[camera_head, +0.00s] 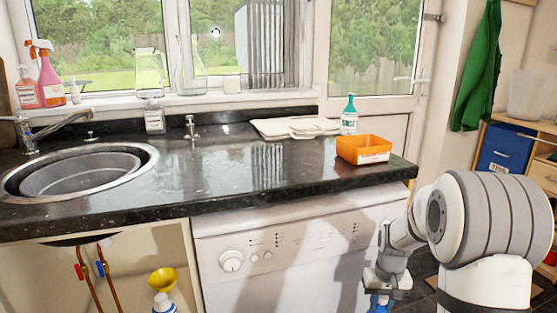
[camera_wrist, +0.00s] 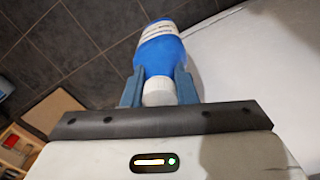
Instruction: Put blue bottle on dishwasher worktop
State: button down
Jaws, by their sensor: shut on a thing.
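My gripper (camera_head: 385,289) is low in front of the dishwasher's right side, below the worktop edge. It is shut on a blue bottle (camera_head: 378,304), of which only a little shows at the bottom of the head view. In the wrist view the blue bottle (camera_wrist: 161,56) has a white label band and a white cap. The two fingers of the gripper (camera_wrist: 158,90) stand on either side of its cap end. The dishwasher (camera_head: 290,245) is white. Its worktop (camera_head: 235,180) is dark, glossy granite.
An orange box (camera_head: 364,149) stands near the worktop's right end, with a green-and-white bottle (camera_head: 349,118) and pale boards (camera_head: 293,127) behind it. A sink (camera_head: 80,172) is at left. The middle front of the worktop is clear. Wooden shelving (camera_head: 510,150) stands at right.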

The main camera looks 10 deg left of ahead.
aim_at(233, 165)
jog(key=u, duration=0.05)
jog(key=k, duration=1)
jog(key=u, duration=0.8)
jog(key=i, duration=0.5)
